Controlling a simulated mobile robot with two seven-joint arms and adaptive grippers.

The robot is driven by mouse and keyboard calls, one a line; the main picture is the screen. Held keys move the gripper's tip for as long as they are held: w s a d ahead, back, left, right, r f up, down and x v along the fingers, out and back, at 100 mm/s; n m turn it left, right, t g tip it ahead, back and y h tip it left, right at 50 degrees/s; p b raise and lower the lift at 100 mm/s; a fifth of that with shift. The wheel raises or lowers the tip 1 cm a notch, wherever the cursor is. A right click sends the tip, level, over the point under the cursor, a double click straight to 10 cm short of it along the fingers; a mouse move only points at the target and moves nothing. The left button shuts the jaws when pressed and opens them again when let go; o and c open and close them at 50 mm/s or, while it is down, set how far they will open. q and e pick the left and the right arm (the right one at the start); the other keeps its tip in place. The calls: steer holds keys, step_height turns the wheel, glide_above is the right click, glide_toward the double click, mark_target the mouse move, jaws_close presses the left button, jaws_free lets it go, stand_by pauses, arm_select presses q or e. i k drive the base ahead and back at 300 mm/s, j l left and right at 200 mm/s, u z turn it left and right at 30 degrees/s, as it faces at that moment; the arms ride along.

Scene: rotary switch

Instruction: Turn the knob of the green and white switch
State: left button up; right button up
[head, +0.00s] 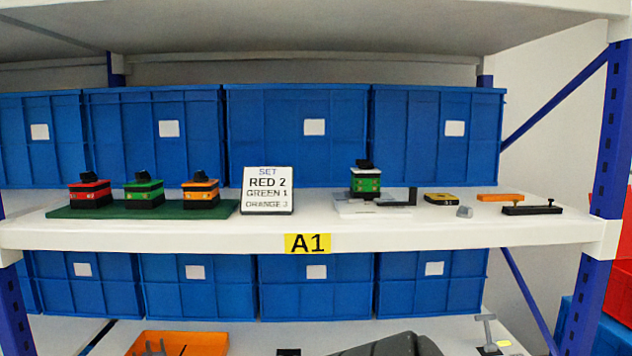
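The green and white switch (365,182) stands upright on the white shelf, right of the sign. The knob's exact angle is too small to read. Neither of my grippers shows in the head view, and nothing touches the switch.
Red (90,193), green (144,193) and orange (200,192) switches stand on a green mat (65,212). A sign (267,191) separates them from the plate. Small parts lie right of it. Blue bins (297,150) stand behind; an upper shelf (300,25) hangs above.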

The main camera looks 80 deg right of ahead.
mark_target(362, 164)
steer(key=z, duration=2.75)
